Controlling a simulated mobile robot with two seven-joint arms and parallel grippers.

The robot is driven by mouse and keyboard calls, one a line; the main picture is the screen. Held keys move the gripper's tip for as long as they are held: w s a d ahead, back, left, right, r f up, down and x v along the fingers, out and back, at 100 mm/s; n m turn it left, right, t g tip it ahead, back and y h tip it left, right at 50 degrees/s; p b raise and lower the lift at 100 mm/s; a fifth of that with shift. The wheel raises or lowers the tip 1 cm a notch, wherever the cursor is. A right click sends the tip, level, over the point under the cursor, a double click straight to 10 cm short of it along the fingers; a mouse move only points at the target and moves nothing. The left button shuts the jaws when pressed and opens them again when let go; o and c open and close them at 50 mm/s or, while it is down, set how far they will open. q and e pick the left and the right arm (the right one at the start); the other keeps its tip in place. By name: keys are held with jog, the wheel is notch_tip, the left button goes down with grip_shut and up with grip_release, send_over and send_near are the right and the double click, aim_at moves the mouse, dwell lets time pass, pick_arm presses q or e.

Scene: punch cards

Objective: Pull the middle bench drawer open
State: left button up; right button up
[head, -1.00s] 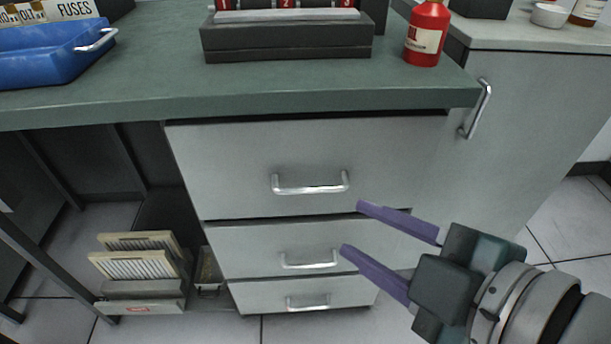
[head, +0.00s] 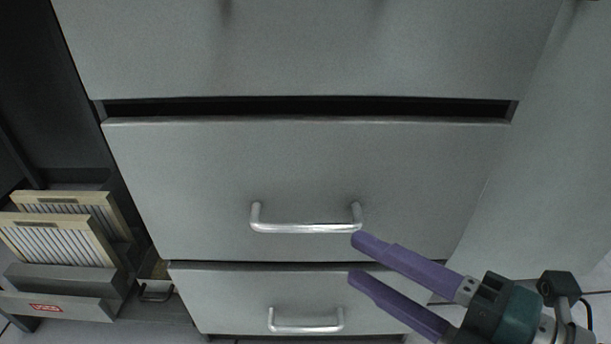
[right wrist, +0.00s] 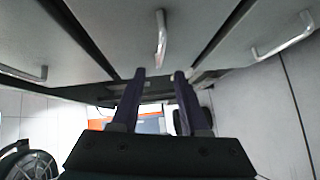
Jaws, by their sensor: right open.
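The middle drawer (head: 200,180) is a grey front with a silver bar handle (head: 306,228). A dark gap runs along its top edge, below the top drawer; I cannot tell if it is slightly out. My right gripper (head: 356,259) has two purple fingers, open and empty, pointing left. Its upper fingertip is just below the handle's right end in the picture. In the right wrist view, the handle (right wrist: 160,38) stands ahead of the gap between the fingertips (right wrist: 159,75), apart from them. My left gripper is not in view.
The top drawer (head: 310,55) is above and the bottom drawer (head: 230,292), with its own handle (head: 306,328), is below. A grey cabinet side (head: 560,170) is on the right.

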aim_at(306, 231)
jog(key=b+x, duration=0.5)
jog(key=x, duration=0.4)
jog(key=shift+f, duration=0.15)
jog(key=shift+w+a, duration=0.2)
jog(key=shift+a, duration=0.15)
jog(key=shift+c, duration=0.3)
grip_shut()
dwell(0.5)
